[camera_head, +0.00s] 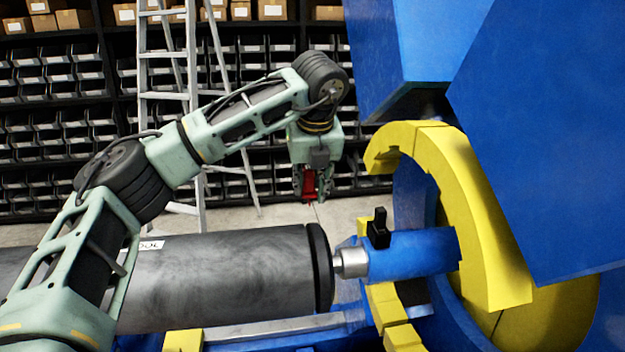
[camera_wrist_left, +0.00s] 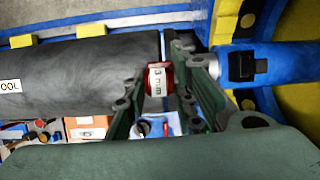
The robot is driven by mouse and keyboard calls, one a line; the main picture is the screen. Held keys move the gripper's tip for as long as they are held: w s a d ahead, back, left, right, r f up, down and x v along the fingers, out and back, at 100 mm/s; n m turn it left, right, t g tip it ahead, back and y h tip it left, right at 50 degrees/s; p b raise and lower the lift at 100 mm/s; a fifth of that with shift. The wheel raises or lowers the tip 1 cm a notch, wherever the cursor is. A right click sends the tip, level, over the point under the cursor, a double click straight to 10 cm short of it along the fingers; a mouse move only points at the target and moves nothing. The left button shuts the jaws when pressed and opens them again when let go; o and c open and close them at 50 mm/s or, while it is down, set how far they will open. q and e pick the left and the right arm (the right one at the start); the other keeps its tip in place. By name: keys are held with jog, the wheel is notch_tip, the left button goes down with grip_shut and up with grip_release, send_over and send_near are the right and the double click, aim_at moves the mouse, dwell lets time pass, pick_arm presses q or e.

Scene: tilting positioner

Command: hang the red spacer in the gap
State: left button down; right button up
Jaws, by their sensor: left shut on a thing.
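My left gripper (camera_head: 311,192) is shut on the red spacer (camera_head: 309,181), which shows as a small red piece between its fingers. In the left wrist view the spacer (camera_wrist_left: 157,80) carries a white label reading what looks like "3 mm". The gripper and spacer are above the black end of the dark grey roller (camera_head: 225,272) in the head picture, apart from it. The gap (camera_head: 350,263) is between the roller's end and the blue shaft (camera_head: 410,254), with a silver stub in it. In the wrist view my fingers partly hide it. My right gripper is not in view.
A yellow ring (camera_head: 478,210) and large blue machine bodies (camera_head: 555,140) stand close on the right. A black clamp (camera_head: 378,229) sticks up from the shaft. A ladder (camera_head: 188,110) and bin shelves (camera_head: 55,130) are behind. Open floor shows behind the roller.

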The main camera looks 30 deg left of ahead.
aim_at(311, 191)
pick_arm(q)
jog(key=shift+f, duration=0.35)
jog(key=shift+w+f, duration=0.1)
jog(key=shift+f, duration=0.25)
jog(key=shift+w+f+b, duration=0.2)
jog(key=shift+f+b, duration=0.7)
jog(key=shift+f, duration=0.6)
jog(key=shift+f+b, duration=0.45)
jog(key=shift+f, duration=0.15)
notch_tip(311, 191, down, 4)
jog(key=b, duration=0.2)
jog(key=shift+s+f+b, duration=0.1)
jog(key=shift+s+b, duration=0.05)
jog(key=shift+b, duration=0.25)
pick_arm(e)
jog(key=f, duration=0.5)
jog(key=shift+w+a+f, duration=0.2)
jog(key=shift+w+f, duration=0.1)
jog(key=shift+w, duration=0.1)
